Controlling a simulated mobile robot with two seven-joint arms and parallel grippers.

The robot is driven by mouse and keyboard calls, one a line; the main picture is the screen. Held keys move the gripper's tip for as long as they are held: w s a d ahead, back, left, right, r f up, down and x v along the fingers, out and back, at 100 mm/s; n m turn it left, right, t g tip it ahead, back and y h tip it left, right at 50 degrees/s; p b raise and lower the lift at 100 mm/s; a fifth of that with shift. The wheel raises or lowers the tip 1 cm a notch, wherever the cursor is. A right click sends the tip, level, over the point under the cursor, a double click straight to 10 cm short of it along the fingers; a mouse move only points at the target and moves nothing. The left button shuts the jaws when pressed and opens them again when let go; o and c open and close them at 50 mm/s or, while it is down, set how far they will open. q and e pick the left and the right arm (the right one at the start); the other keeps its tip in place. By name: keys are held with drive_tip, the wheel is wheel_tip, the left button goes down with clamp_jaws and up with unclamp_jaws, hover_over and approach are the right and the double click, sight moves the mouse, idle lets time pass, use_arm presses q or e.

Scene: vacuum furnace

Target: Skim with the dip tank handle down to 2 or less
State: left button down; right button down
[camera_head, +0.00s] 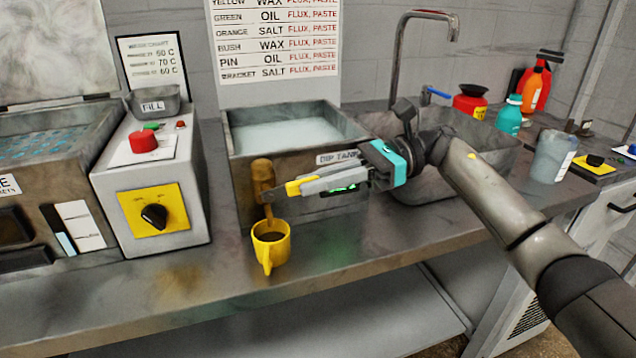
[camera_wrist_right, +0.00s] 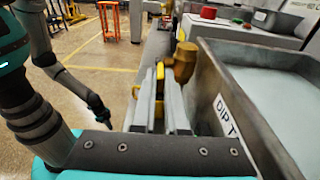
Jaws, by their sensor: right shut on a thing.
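The dip tank (camera_head: 245,165) stands on the bench with pale liquid inside, and its label is partly covered by my right gripper. The golden-brown handle (camera_head: 261,172) is upright at the tank's front face, and it also shows in the right wrist view (camera_wrist_right: 184,64). My right gripper (camera_head: 292,187) reaches in from the right, low along the tank's front, with its fingertips shut on the handle. The fingers partly hide the handle's lower part. No level reading for the tank is legible.
A yellow mug (camera_head: 270,246) stands on the bench just below the handle. Left of the tank is a control box (camera_head: 150,190) with a red button and black knob. A sink (camera_head: 455,185) and several bottles are right. The bench front is mostly clear.

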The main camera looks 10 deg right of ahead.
idle(0.4)
drive_tip(key=c, duration=0.9)
unclamp_jaws()
drive_tip(key=shift+c, duration=0.2)
use_arm(q)
drive_tip(key=shift+s, duration=0.2)
use_arm(e)
drive_tip(key=w+d+r, duration=0.1)
drive_tip(key=d, duration=1.4)
drive_tip(key=shift+r, duration=0.35)
use_arm(q)
drive_tip(key=shift+a, duration=0.1)
